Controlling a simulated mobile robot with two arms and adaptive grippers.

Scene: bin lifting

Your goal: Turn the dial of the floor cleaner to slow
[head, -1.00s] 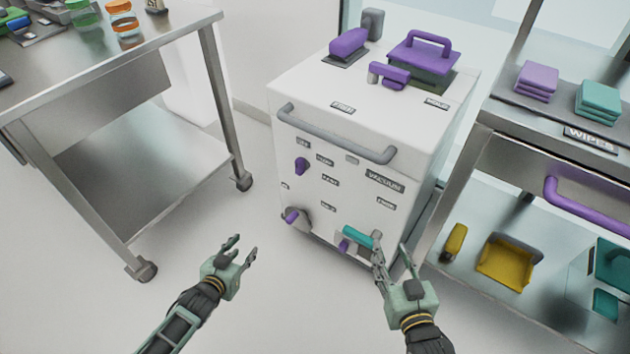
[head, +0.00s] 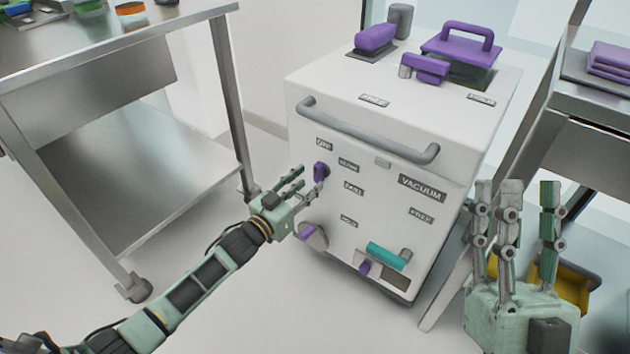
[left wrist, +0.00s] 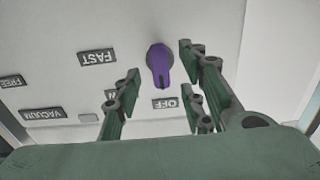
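The floor cleaner (head: 390,165) is a white box with a purple dial (head: 321,170) on its front, just below the OFF label (head: 324,145). In the left wrist view, which is upside down, the dial (left wrist: 160,65) has its narrow end towards the OFF label (left wrist: 165,103). The FAST label (left wrist: 97,57) is readable; another label is partly hidden behind a finger. My left gripper (head: 303,182) is open at the dial, fingers on either side; contact is not visible. My right gripper (head: 520,195) is open and empty, fingers up, close to the camera.
A grey handle bar (head: 370,137) crosses the cleaner's front above the dial. Below are a purple knob (head: 306,234) and a teal handle (head: 388,256). A steel table (head: 110,45) stands left, a shelf cart (head: 590,100) right. Open floor lies in front.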

